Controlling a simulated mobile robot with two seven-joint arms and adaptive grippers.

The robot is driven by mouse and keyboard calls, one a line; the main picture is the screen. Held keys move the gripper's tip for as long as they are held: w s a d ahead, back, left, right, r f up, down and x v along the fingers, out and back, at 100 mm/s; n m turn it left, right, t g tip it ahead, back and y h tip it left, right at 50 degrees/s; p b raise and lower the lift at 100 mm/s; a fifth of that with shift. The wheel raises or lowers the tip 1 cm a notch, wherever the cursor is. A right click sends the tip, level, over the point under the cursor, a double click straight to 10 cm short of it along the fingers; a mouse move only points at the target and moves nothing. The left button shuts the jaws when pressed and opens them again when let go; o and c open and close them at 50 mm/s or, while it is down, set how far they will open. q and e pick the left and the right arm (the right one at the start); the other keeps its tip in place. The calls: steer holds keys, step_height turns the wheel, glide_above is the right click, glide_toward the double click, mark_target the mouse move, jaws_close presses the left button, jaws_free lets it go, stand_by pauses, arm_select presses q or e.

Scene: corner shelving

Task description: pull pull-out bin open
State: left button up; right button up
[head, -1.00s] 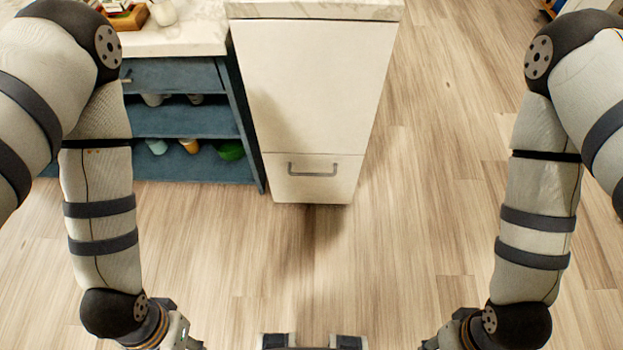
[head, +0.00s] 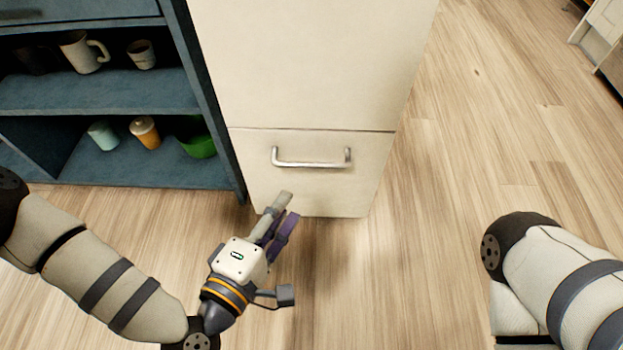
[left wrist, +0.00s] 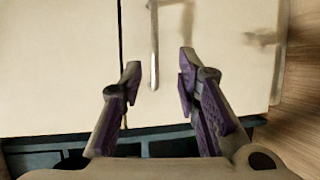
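The pull-out bin (head: 300,185) is the low cream front panel at the bottom of a tall cream cabinet, and it sits flush and closed. Its metal bar handle (head: 312,163) runs level across the panel. My left gripper (head: 288,206) is in front of the panel, a little below the handle. My right gripper is out of view; only my right arm shows at the right.
Blue open shelves (head: 120,95) with mugs, cups and a green bowl (head: 198,146) stand left of the cabinet. The wooden floor (head: 470,150) is clear in front and to the right.

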mark_target(311, 164)
arm_select(q)
steer(key=b+x, duration=0.3)
steer(key=x, duration=0.8)
steer(key=shift+w+r+b, duration=0.15)
steer(key=shift+w+b, duration=0.15)
steer(key=shift+w+d, duration=0.15)
steer(key=shift+w, duration=0.2)
steer(key=shift+r, duration=0.1)
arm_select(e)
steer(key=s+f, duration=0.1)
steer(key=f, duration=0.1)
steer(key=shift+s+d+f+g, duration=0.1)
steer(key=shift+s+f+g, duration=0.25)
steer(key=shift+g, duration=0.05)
arm_select(q)
jaws_close()
